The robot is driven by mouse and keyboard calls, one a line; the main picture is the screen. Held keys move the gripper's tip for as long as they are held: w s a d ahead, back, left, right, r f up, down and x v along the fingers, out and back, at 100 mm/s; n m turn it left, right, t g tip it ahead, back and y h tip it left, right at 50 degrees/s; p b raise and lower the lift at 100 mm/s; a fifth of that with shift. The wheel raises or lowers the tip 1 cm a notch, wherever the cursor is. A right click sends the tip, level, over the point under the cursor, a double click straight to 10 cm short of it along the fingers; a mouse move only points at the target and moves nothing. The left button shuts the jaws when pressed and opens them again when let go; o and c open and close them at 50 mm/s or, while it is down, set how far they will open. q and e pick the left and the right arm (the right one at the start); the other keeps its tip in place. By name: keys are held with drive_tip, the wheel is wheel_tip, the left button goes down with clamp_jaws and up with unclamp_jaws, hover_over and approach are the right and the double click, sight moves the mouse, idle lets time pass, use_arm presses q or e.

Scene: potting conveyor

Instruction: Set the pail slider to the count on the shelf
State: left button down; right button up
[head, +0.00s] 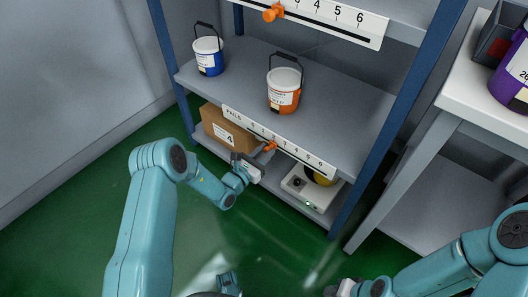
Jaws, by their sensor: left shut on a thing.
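A white scale strip marked PAILS (307,159) runs along the front edge of the middle shelf (335,125). Its orange slider (270,146) sits left of the higher numbers; the exact mark beneath it is too small to read surely. My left gripper (265,153) is shut on the slider from the front. Two pails stand on this shelf: a blue and white one (208,58) at the left and an orange and white one (284,90) near the middle, both upright with dark handles. My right gripper (345,289) is at the bottom edge, partly cut off.
Another scale strip (340,20) with an orange slider (273,12) is on the upper shelf. Below are a cardboard box (228,130) and a white device (308,190) with a yellow thing. Blue posts (395,115) frame the rack.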

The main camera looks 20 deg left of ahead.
use_arm(q)
drive_tip(key=c, duration=0.9)
unclamp_jaws()
drive_tip(key=shift+a, duration=0.1)
drive_tip(key=shift+s+a, duration=0.15)
drive_tip(key=shift+s, duration=0.15)
drive_tip(key=p+v, duration=0.4)
drive_tip(key=v, duration=1.1)
drive_tip(key=shift+s+p, duration=0.3)
drive_tip(key=shift+p, duration=0.1)
